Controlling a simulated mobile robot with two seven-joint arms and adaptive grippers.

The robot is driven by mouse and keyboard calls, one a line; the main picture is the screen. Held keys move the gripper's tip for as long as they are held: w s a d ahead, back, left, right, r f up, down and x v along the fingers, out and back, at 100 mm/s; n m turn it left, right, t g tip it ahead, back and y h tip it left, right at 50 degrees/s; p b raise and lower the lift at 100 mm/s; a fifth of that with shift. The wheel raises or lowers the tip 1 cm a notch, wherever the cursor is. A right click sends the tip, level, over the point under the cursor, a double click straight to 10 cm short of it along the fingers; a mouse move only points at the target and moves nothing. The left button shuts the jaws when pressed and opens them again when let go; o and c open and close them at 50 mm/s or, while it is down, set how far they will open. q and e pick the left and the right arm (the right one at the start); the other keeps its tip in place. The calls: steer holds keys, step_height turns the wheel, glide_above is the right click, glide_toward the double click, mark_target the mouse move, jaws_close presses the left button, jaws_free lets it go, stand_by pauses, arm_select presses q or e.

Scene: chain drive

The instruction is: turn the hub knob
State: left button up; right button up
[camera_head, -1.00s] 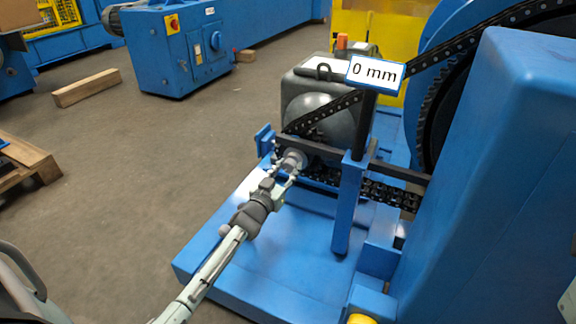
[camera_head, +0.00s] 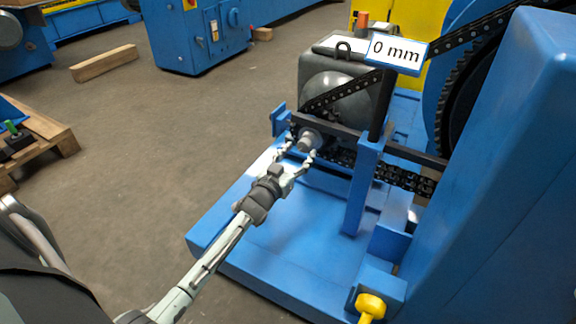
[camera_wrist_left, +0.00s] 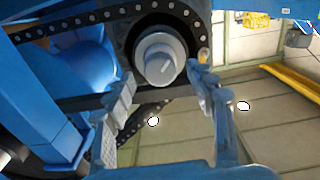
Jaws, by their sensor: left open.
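The hub knob (camera_head: 309,140) is a short grey cylinder at the front of the blue machine, below the chain. In the left wrist view the knob (camera_wrist_left: 160,57) has a dark line on its pale round face and sits in front of the dark sprocket area. My left gripper (camera_head: 298,151) is open, its fingertips close to the knob. In the left wrist view its fingers (camera_wrist_left: 161,80) stand on either side of the knob's lower part; I cannot tell whether they touch it. My right gripper is not in view.
A white sign (camera_head: 398,55) reads "0 mm" above the chain (camera_head: 345,93). A blue post (camera_head: 360,185) and dark crossbar stand right of the gripper. A yellow knob (camera_head: 370,304) sits at the lower right. The blue base plate (camera_head: 285,245) and left floor have free room.

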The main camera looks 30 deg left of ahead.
arm_select(q)
steer(key=s, duration=0.9)
steer(key=shift+d, duration=0.25)
